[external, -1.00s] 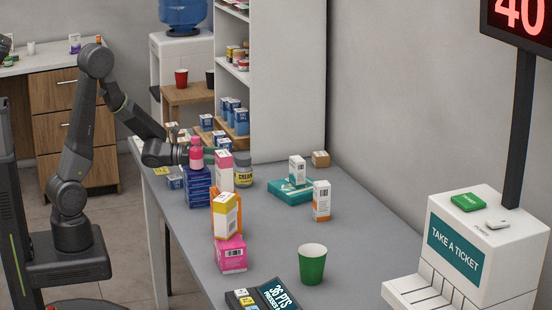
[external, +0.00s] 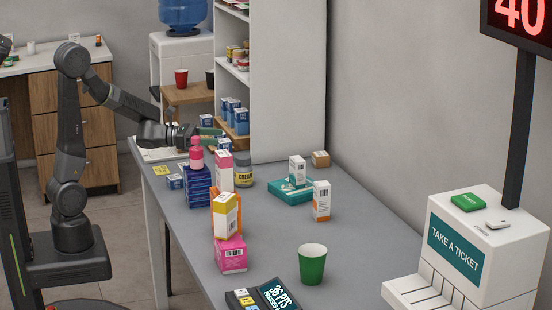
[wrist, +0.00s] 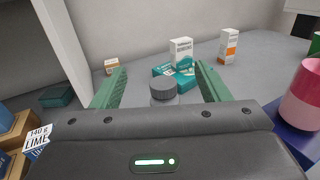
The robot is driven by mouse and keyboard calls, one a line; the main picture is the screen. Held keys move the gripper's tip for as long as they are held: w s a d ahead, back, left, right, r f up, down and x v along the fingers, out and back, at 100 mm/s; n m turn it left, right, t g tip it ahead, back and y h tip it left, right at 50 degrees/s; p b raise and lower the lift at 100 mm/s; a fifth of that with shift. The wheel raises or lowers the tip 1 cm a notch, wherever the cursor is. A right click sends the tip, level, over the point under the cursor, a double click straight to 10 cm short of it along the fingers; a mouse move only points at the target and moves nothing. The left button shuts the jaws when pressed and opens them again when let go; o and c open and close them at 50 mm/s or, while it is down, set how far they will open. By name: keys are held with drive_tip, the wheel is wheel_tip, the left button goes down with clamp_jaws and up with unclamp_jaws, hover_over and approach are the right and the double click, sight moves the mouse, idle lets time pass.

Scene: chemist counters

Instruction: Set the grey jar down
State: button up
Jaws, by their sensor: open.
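The grey jar (external: 243,172), with a grey lid and a yellow label reading cream, stands upright on the grey counter (external: 275,232), just right of a tall pink-and-white box. My gripper (external: 212,133) is above and to the left of the jar in the external view, apart from it. In the wrist view my gripper (wrist: 161,72) is open, its two green fingers spread. The jar's grey lid (wrist: 163,90) shows between and beyond them; the gripper body hides the lower part of the jar.
A pink bottle (external: 196,152) stands on stacked dark blue boxes (external: 198,182) close to the gripper. The tall pink-and-white box (external: 224,170) is beside the jar. Teal boxes (external: 290,191) and a white-and-orange box (external: 321,200) stand to the right. Counter between them is clear.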

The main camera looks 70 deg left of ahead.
wheel_tip(320, 180, up, 6)
drive_tip(key=n, duration=0.1)
drive_tip(key=m+y, duration=0.8)
drive_tip(key=m, duration=2.5)
hover_over(240, 157)
drive_tip(key=shift+n, duration=0.6)
wheel_tip(240, 157, down, 6)
drive_tip(key=shift+d+f+b, duration=0.1)
drive_tip(key=shift+f+b, duration=0.05)
drive_tip(key=shift+b, duration=0.35)
wheel_tip(240, 157, down, 6)
drive_tip(key=shift+s+r+b, duration=0.1)
drive_tip(key=shift+b, duration=0.5)
drive_tip(key=shift+w+f, duration=0.2)
drive_tip(key=shift+w, duration=0.35)
drive_tip(key=shift+w+f, duration=0.2)
drive_tip(key=shift+w, duration=0.75)
clamp_jaws()
